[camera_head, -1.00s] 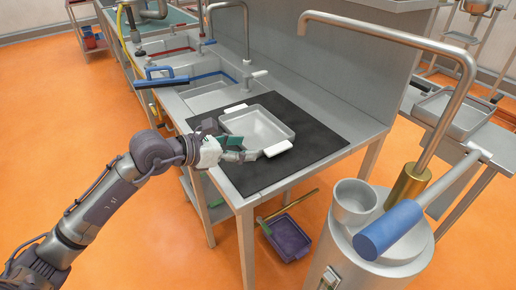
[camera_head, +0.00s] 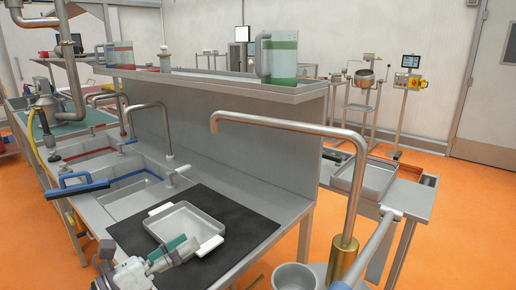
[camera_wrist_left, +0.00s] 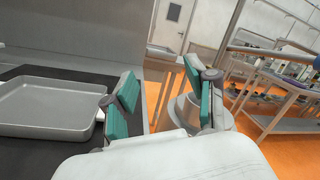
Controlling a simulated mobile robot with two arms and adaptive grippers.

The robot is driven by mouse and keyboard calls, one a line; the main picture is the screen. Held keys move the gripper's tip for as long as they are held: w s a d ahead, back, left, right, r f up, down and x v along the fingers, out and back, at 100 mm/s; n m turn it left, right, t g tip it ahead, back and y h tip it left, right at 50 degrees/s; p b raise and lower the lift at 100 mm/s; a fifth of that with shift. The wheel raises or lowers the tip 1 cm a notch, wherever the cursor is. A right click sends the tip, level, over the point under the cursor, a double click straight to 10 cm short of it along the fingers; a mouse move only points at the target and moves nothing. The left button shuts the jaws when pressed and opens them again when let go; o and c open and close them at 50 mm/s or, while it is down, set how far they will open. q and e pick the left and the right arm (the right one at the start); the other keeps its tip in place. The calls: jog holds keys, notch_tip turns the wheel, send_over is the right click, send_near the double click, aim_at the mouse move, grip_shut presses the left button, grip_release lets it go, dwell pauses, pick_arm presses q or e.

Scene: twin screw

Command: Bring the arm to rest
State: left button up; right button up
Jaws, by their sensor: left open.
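My left gripper (camera_head: 178,250) is at the bottom of the head view, at the near edge of a grey metal tray (camera_head: 184,226) with white handles. Its green-padded fingers stand apart with nothing between them, and the wrist view shows the same open fingers (camera_wrist_left: 160,92). The tray lies flat on a black mat (camera_head: 240,222) on the steel counter, and it is left of the fingers in the wrist view (camera_wrist_left: 45,105). Most of my left arm is cut off by the frame edge. My right gripper is not in view.
A tall bent tap (camera_head: 290,126) and a metal pot (camera_head: 294,276) stand right of the counter. Sinks with a blue-handled bar (camera_head: 120,180) lie to the left. A shelf behind holds a green-marked jug (camera_head: 280,58). Orange floor is open at the right.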

pick_arm(q)
jog(key=s+a+n+t+y, duration=0.1)
jog(key=a+n+t+y, duration=0.4)
jog(key=n, duration=0.6)
jog(key=a+n+t+y, duration=0.35)
jog(key=n+y, duration=0.35)
jog(key=n, duration=0.4)
jog(key=s+a+f+n+g+y, duration=0.2)
jog(key=s+f+n+g+y, duration=0.15)
jog(key=f+n, duration=0.35)
jog(key=s+a+f+n+g+y, duration=0.25)
jog(key=f+n+g, duration=0.2)
jog(key=f, duration=0.45)
jog(key=s+d+f+n+g+h, duration=0.2)
jog(key=s+d+f+g, duration=0.25)
jog(key=s+f, duration=0.3)
jog(key=s+d+f+n+g+h, duration=0.2)
jog(key=s+d+f+g, duration=0.2)
jog(key=s+f+g, duration=0.4)
jog(key=s+f+p, duration=0.2)
jog(key=s+f, duration=0.1)
jog(key=f, duration=2.2)
jog(key=s+a+f+p, duration=0.1)
jog(key=s+a+f, duration=0.1)
jog(key=s+f, duration=1)
jog(key=s+m, duration=0.1)
jog(key=s, duration=0.3)
jog(key=shift+a+f+g, duration=0.4)
